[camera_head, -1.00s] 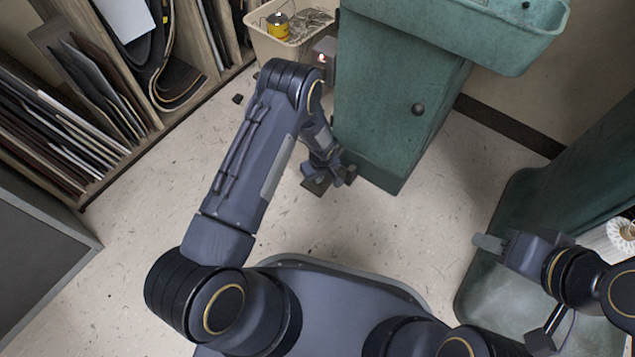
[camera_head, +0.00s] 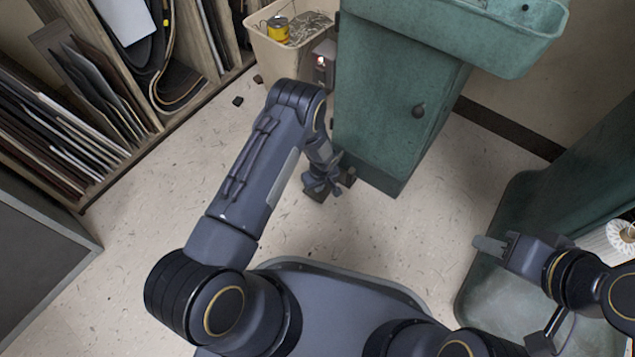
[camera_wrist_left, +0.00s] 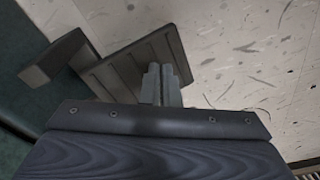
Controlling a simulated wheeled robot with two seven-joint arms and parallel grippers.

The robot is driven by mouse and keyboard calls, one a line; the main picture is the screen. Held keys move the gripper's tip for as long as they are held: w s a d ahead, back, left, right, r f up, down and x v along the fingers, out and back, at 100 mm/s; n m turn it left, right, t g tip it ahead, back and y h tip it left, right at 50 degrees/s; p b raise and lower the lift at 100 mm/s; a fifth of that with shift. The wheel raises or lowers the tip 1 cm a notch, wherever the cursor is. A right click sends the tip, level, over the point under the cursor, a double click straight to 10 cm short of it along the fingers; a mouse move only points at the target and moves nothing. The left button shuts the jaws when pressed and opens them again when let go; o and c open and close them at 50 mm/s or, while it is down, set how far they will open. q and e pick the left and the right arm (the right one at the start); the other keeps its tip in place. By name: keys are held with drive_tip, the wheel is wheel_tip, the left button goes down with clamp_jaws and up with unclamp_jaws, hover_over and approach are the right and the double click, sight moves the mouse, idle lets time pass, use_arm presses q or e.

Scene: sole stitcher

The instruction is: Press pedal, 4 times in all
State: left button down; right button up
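The pedal (camera_wrist_left: 128,70) is a dark ribbed plate at the foot of the green machine cabinet (camera_head: 390,110). A dark block (camera_wrist_left: 55,58) stands at its left in the left wrist view. My left gripper (camera_head: 316,192) points down at the pedal in the head view and hides most of it. In the left wrist view its fingertips (camera_wrist_left: 160,72) are together, with nothing between them, over the pedal's right part. I cannot tell whether they touch it. My right gripper (camera_head: 488,243) is at the right, away from the pedal, its fingers together and empty.
A beige bin (camera_head: 290,48) with a yellow can (camera_head: 277,27) stands beyond my left arm. A shelf of sheets (camera_head: 80,110) is at the left.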

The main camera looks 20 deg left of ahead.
use_arm(q)
drive_tip(key=shift+s, duration=0.25)
drive_tip(key=shift+s+d+r+p, duration=0.25)
drive_tip(key=shift+s+d+p, duration=0.05)
drive_tip(key=shift+s+d, duration=0.25)
drive_tip(key=shift+s+d+r+p, duration=0.25)
drive_tip(key=shift+s+d, duration=0.2)
drive_tip(key=shift+s, duration=0.05)
wheel_tip(320, 180, up, 8)
drive_tip(key=p, duration=0.3)
drive_tip(key=shift+s+d+f+p, duration=0.15)
drive_tip(key=shift+s+d+p, duration=0.05)
drive_tip(key=shift+d+p, duration=0.1)
drive_tip(key=shift+a, duration=0.1)
